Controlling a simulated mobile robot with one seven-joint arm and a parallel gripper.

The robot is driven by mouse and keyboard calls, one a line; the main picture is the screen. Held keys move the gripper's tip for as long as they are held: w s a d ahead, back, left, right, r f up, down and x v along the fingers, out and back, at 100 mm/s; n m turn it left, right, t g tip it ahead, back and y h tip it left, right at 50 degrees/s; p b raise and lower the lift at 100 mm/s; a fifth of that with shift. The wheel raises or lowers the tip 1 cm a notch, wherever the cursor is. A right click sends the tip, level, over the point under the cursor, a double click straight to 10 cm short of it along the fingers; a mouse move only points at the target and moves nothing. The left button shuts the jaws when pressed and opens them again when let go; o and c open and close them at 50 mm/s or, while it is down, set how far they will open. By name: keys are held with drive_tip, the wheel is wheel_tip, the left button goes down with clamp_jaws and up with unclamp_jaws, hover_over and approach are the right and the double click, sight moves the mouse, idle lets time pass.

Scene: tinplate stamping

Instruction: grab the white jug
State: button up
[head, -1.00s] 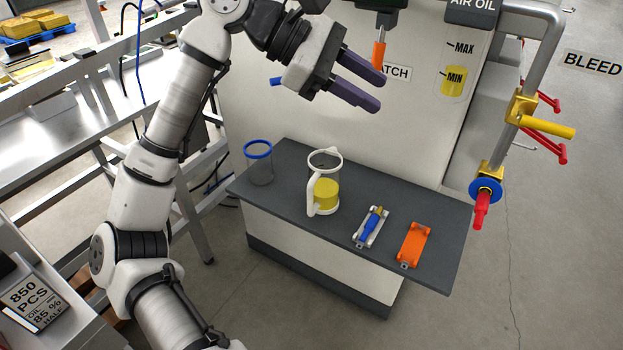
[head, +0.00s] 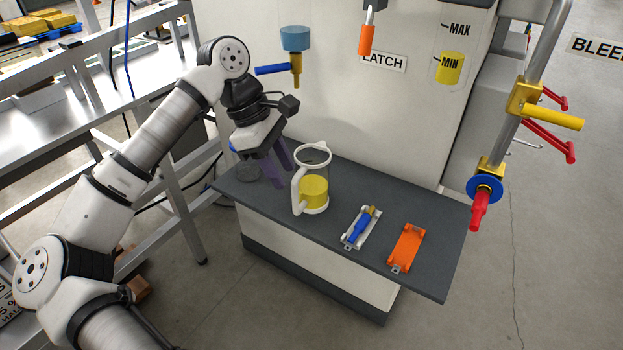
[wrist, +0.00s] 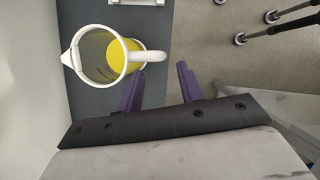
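The white jug (head: 322,158) stands upright on the dark grey bench top, with a white rim, white handle, clear wall and yellow contents low inside. It also shows in the wrist view (wrist: 82,49), seen from above, with its handle toward my fingers. My gripper (head: 279,174) is open, its purple fingers pointing down just left of the jug's handle. In the wrist view my gripper (wrist: 157,82) has its two fingers apart. The left finger lies close to the handle; I cannot tell whether they touch. Nothing shows between the fingers.
A blue-and-silver part (head: 361,228) and an orange part (head: 406,248) lie right of the jug. A blue lever (head: 273,69) and blue fitting (head: 296,39) project from the machine above.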

sight(295, 213)
drive_tip(key=shift+p+x, duration=0.6)
drive_tip(key=shift+x, duration=2.8)
drive_tip(key=shift+s+r, duration=0.1)
drive_tip(key=shift+s, duration=0.1)
clamp_jaws()
